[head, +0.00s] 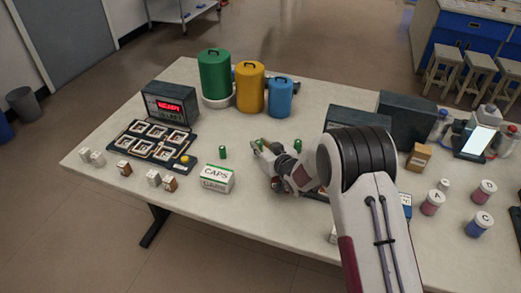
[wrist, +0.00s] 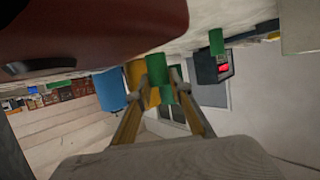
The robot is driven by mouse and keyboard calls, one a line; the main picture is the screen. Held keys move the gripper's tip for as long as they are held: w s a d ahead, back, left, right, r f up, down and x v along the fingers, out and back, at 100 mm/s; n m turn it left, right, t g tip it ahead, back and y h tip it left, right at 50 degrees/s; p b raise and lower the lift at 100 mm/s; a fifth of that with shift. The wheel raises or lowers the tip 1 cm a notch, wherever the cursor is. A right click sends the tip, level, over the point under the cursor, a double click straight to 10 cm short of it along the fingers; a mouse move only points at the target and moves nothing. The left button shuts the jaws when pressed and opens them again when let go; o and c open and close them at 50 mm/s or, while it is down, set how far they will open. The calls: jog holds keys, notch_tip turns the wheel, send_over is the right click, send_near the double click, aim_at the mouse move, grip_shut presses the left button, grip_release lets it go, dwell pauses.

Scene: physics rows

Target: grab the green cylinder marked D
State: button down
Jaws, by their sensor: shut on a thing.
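My gripper (head: 262,149) is low over the middle of the table, its fingers pointing left. In the wrist view the fingers (wrist: 155,90) are closed on a small green cylinder (wrist: 155,68), which also shows in the head view (head: 262,142), partly hidden by the gripper. Another small green cylinder (head: 223,152) stands upright to the left, and it shows in the wrist view (wrist: 216,41). A third green cylinder (head: 298,145) stands to the right, beside my arm. No letter can be read on any cylinder, so I cannot tell which is D.
A CAPS box (head: 217,184) stands in front left of the gripper. Large green (head: 214,75), yellow (head: 250,87) and blue (head: 279,98) canisters stand behind. A dark tray (head: 152,142) and a red-display device (head: 170,103) are at left. Bare table lies between canisters and gripper.

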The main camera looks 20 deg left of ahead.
notch_tip(320, 180, up, 7)
dwell(0.4)
